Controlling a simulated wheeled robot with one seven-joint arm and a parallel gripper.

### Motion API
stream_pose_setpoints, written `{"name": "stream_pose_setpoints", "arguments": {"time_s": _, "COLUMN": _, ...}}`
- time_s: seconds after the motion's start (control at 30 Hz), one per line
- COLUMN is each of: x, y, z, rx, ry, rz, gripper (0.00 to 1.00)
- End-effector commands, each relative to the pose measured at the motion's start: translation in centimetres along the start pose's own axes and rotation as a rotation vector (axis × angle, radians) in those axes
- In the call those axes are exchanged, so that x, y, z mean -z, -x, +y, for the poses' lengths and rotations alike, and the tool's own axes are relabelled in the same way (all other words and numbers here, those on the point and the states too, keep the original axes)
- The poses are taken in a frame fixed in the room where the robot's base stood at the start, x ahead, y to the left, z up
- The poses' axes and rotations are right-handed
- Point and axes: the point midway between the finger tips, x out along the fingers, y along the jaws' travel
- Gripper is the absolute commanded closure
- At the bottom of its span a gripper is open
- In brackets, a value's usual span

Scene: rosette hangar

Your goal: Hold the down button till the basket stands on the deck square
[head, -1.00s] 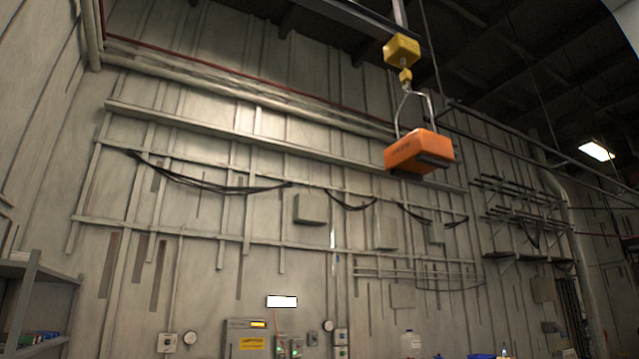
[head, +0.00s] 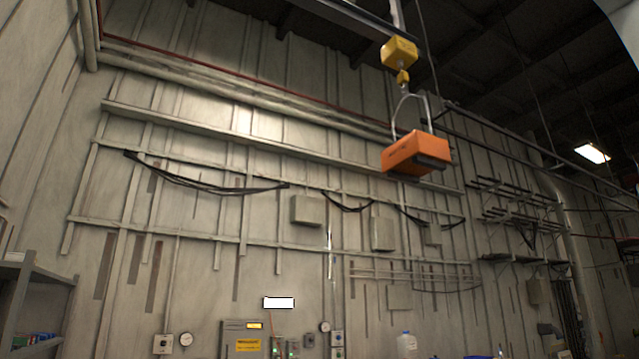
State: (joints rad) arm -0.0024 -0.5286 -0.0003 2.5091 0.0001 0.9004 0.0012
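The orange basket (head: 416,154) hangs in the air right of centre in the head view, seen from below and slightly tilted in the picture. Its pale metal bail (head: 397,116) runs up to a yellow hook (head: 403,77) under a yellow hoist block (head: 399,53). The block hangs from an overhead beam (head: 352,16). The floor below the basket is out of the picture, and so is the deck square. I see no button that I can make out as the down button. My gripper is not in view.
A ribbed wall fills the background. Low on it are a grey panel (head: 242,338) with a yellow label, gauges (head: 185,339) and small boxes. A shelf (head: 34,272) stands at lower left. A white jug (head: 406,342) shows at the bottom edge. The air around the basket looks clear.

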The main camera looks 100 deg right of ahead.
Motion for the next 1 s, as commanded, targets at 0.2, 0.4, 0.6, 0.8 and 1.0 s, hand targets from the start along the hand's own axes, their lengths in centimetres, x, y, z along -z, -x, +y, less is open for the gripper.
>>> {"name": "stream_pose_setpoints", "arguments": {"time_s": 0.2, "x": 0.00, "y": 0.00, "z": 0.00, "rx": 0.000, "ry": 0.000, "rz": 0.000, "gripper": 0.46}}
{"name": "stream_pose_setpoints", "arguments": {"time_s": 0.4, "x": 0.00, "y": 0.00, "z": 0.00, "rx": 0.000, "ry": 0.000, "rz": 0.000, "gripper": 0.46}}
{"name": "stream_pose_setpoints", "arguments": {"time_s": 0.6, "x": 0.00, "y": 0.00, "z": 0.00, "rx": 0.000, "ry": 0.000, "rz": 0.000, "gripper": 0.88}}
{"name": "stream_pose_setpoints", "arguments": {"time_s": 0.8, "x": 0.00, "y": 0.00, "z": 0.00, "rx": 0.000, "ry": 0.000, "rz": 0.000, "gripper": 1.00}}
{"name": "stream_pose_setpoints", "arguments": {"time_s": 1.0, "x": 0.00, "y": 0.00, "z": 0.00, "rx": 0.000, "ry": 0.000, "rz": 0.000, "gripper": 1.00}}
